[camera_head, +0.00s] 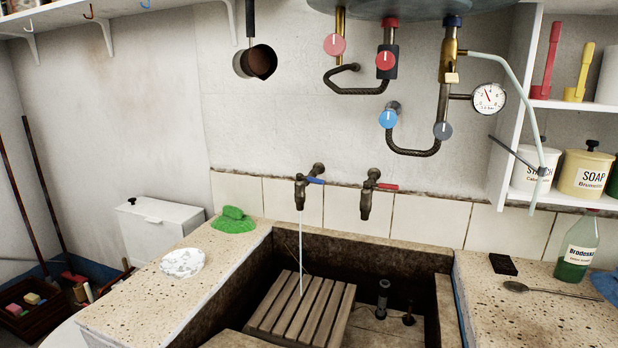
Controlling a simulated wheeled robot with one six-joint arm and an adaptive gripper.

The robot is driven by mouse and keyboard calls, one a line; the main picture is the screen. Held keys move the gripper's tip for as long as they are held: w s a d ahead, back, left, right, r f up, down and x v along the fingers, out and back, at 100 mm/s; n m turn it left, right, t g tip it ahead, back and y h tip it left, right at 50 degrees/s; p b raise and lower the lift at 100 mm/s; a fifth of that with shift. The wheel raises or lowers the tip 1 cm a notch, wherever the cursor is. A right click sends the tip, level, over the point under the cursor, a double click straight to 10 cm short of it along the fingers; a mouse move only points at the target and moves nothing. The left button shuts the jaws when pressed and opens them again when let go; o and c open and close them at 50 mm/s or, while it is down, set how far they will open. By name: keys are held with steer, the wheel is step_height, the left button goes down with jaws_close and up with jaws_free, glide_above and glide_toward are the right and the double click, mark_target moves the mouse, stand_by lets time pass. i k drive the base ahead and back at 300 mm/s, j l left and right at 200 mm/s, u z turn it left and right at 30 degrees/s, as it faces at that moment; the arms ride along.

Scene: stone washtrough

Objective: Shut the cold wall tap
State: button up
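The cold wall tap (302,190) is on the tiled wall above the stone trough. It has a blue lever (316,181) that points to the right, and a thin stream of water (301,255) falls from its spout onto a slatted wooden rack in the trough. A second wall tap (367,198) with a red lever (386,186) is to its right, and no water shows below it. My gripper is not in view.
The stone trough (248,268) holds the wooden rack (300,310). A green bottle (577,250), spoon (545,291) and black block (503,264) are on the right ledge. Pipes with round valves (388,119) hang above the taps.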

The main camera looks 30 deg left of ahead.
mark_target(299, 176)
steer(key=j+u, duration=0.4)
steer(key=j, duration=0.35)
steer(key=j+u, duration=0.35)
steer(key=j, duration=0.45)
steer(key=i, duration=0.05)
